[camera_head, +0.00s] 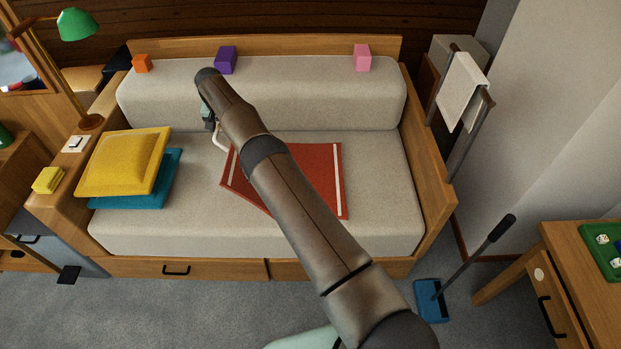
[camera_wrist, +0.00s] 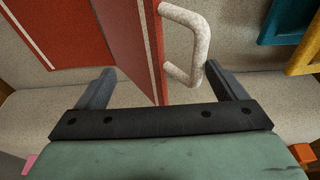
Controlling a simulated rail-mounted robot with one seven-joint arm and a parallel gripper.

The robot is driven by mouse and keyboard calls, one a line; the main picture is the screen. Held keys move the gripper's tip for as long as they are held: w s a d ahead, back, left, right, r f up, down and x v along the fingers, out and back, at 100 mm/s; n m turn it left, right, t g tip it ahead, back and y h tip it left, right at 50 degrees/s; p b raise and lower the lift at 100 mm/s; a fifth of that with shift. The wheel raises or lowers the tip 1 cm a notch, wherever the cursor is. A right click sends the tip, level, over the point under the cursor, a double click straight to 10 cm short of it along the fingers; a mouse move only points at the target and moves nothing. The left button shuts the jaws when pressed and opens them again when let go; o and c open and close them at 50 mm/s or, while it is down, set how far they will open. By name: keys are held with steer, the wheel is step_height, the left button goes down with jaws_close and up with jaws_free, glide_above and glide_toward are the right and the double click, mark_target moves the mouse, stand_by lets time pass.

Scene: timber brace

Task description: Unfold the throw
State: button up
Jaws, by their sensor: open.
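The red throw (camera_head: 315,165) with pale stripes lies on the sofa seat, partly hidden behind my arm. The wrist view shows a red flap (camera_wrist: 132,40) with a pale edge stripe, seemingly tilted up from the flat red part (camera_wrist: 60,30). A white looped handle (camera_wrist: 203,40) is at the flap's edge; it also shows in the head view (camera_head: 219,140). My gripper (camera_wrist: 160,70) is open, its fingers on either side of the flap edge and handle, holding nothing. In the head view my gripper (camera_head: 208,118) is small and partly hidden by my arm.
Yellow (camera_head: 122,163) and teal (camera_head: 172,180) cushions are stacked at the seat's left. Orange (camera_head: 141,63), purple (camera_head: 226,60) and pink (camera_head: 362,58) blocks stand along the sofa back. The seat right of the throw (camera_head: 385,200) is clear.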

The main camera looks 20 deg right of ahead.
steer(key=shift+r+p, duration=0.65)
steer(key=shift+r, duration=0.65)
stand_by(0.7)
step_height(320, 180, up, 7)
steer(key=p, duration=0.6)
stand_by(0.6)
stand_by(1.4)
